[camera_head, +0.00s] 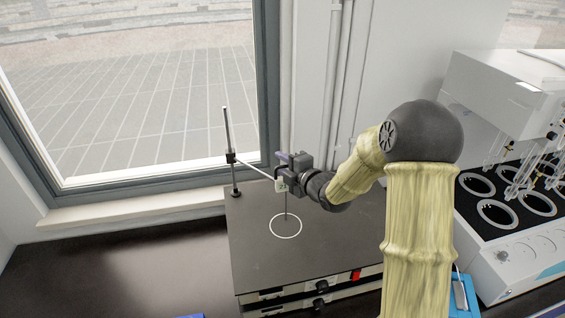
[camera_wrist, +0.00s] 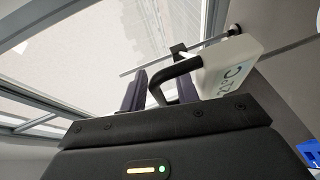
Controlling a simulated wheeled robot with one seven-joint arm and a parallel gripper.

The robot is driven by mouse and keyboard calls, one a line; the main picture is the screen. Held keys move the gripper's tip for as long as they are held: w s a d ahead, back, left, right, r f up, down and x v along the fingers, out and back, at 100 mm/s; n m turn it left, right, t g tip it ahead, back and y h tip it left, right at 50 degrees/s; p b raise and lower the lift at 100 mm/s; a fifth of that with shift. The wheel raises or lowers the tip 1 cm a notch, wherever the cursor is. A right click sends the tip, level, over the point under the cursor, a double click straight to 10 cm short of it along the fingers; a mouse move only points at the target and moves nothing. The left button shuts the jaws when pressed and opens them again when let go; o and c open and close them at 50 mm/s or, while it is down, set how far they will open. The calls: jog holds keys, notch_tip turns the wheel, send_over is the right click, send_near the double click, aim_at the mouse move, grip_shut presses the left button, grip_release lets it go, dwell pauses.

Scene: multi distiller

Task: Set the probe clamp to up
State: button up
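A thin upright metal rod (camera_head: 227,130) stands at the back left of a dark flat plate (camera_head: 320,215). A black clamp (camera_head: 231,158) on it carries a slanting metal arm, which leads to a small white probe box (camera_head: 281,186). A thin probe hangs below over a white ring. In the wrist view the white box (camera_wrist: 222,70) shows a "°C" reading and has a curved black handle (camera_wrist: 172,72). My gripper (camera_head: 288,166) is at the box. Its two dark fingers (camera_wrist: 160,88) are apart, with the handle's end appearing between them; contact cannot be told.
A window (camera_head: 140,90) is behind the rod, and pipes run up the wall behind my gripper. A white multi-station apparatus (camera_head: 515,210) with glassware stands at right. A blue object (camera_head: 463,295) lies beside the plate's unit. The dark bench at left is mostly clear.

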grip_shut()
